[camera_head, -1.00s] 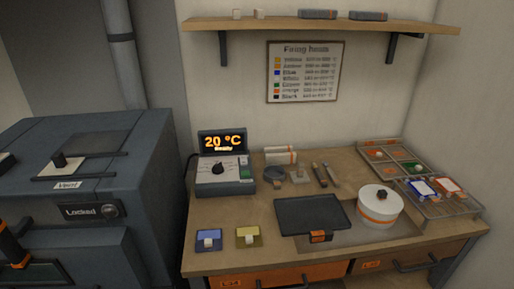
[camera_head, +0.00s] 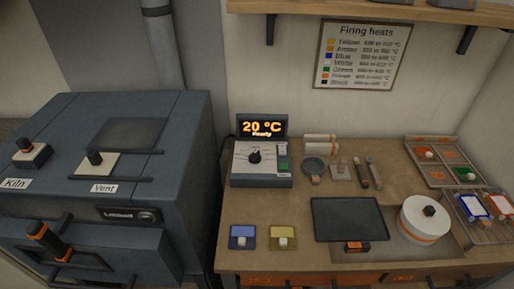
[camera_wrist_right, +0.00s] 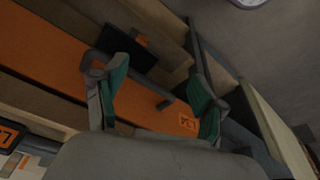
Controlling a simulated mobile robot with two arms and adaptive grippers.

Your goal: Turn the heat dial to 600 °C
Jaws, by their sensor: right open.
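The heat dial (camera_head: 255,156) is a black knob on the face of a grey controller box (camera_head: 262,179) at the back left of the workbench. The display (camera_head: 262,127) above it reads 20 °C, with a smaller word below it. The dial's scale marks are too small to read. My right gripper (camera_wrist_right: 155,100) shows only in the right wrist view, with its two green-padded fingers apart and nothing between them. An orange drawer front lies beyond the fingers. My left gripper is not in view.
The kiln (camera_head: 150,140) stands left of the bench, with kiln and vent switches on top and a panel marked Locked. A dark tray (camera_head: 349,219), a white round pot (camera_head: 425,222), blue and yellow samples, small tools and racks occupy the bench. A Firing heats chart (camera_head: 361,54) hangs behind.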

